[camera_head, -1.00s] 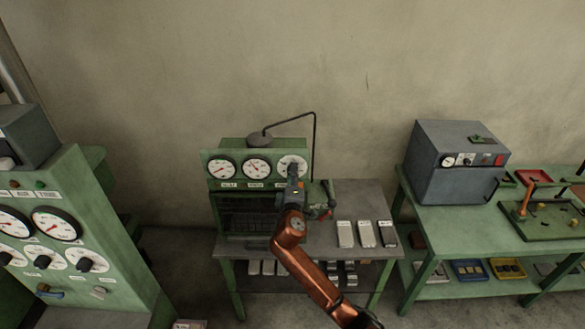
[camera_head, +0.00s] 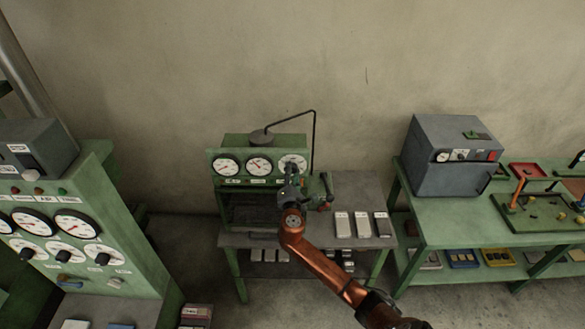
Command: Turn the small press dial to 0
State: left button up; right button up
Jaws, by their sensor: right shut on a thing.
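The small green press (camera_head: 263,142) stands on a bench in the middle, with a row of three round white faces on its front. The rightmost face, the small press dial (camera_head: 298,158), is partly covered by my right gripper (camera_head: 291,171). My right gripper is at the lower middle of this dial and is shut on its knob. The knob and the dial's pointer are hidden by the gripper, so I cannot read the setting. My left gripper is not in view.
A green panel with gauges and knobs (camera_head: 70,238) stands at the left. On the press bench (camera_head: 345,190) lie several pale blocks (camera_head: 362,224), right of my arm. A grey box (camera_head: 452,172) sits on a green table at the right. A thin black pipe (camera_head: 314,140) rises behind the press.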

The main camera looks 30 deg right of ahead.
jog(key=shift+n+p, duration=0.55)
jog(key=shift+n, duration=0.25)
jog(key=o, duration=1.2)
jog(key=shift+c, duration=0.2)
jog(key=v, duration=1.2)
jog(key=shift+f, duration=0.1)
